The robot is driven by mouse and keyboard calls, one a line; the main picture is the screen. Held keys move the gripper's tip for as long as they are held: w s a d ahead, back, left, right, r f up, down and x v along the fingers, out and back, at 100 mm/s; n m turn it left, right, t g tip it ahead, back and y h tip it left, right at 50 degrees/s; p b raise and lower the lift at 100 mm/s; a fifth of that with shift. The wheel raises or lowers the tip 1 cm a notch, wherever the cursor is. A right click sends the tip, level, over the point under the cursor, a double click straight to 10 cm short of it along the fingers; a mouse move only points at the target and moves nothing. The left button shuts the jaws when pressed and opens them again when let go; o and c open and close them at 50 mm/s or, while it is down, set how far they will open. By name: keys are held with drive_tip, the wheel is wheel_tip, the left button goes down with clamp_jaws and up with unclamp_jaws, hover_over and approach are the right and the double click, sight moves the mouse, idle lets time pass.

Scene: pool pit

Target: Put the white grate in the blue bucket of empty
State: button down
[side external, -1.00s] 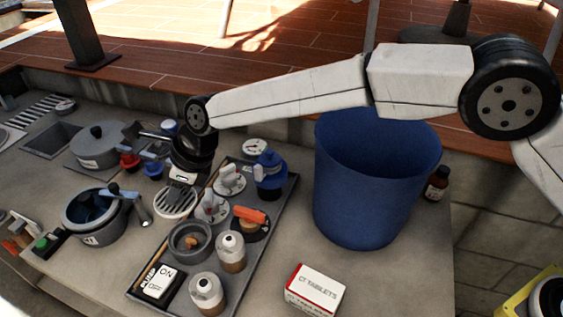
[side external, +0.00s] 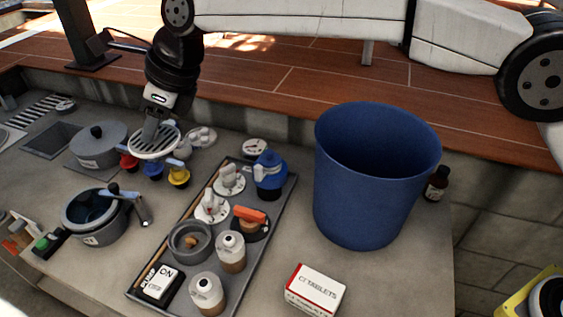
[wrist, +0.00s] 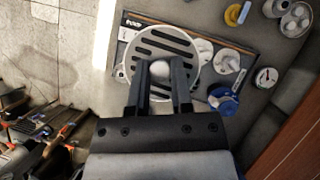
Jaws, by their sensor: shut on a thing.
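The white grate (side external: 143,144) is a round slotted disc held up above the worktop in the side view. My gripper (side external: 152,126) is shut on it from above. In the wrist view, the grate (wrist: 172,50) lies at the fingertips of my gripper (wrist: 160,68), with a pale rounded knob between the fingers. The blue bucket (side external: 325,180) stands upright on the worktop to the right of my gripper. Its visible inside looks empty; its bottom is hidden.
A grey tray (side external: 251,262) with valves, bottles and a switch lies between my gripper and the bucket. A tablet box (side external: 316,290) and a brown bottle (side external: 436,184) are near the bucket.

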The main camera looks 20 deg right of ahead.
drive_tip(key=shift+r, duration=0.65)
drive_tip(key=shift+r, duration=0.15)
drive_tip(key=shift+r, duration=2.3)
drive_tip(key=s+d+n+g, duration=0.1)
drive_tip(key=d+n+g, duration=0.65)
drive_tip(key=d, duration=1.55)
drive_tip(key=s+d+n+h, duration=0.4)
drive_tip(key=s+d+n, duration=0.65)
drive_tip(key=d, duration=0.45)
wheel_tip(320, 180, down, 25)
drive_tip(key=shift+w+a+y, duration=0.2)
drive_tip(key=shift+w+y, duration=0.1)
drive_tip(key=shift+w, duration=0.05)
drive_tip(key=shift+g, duration=0.25)
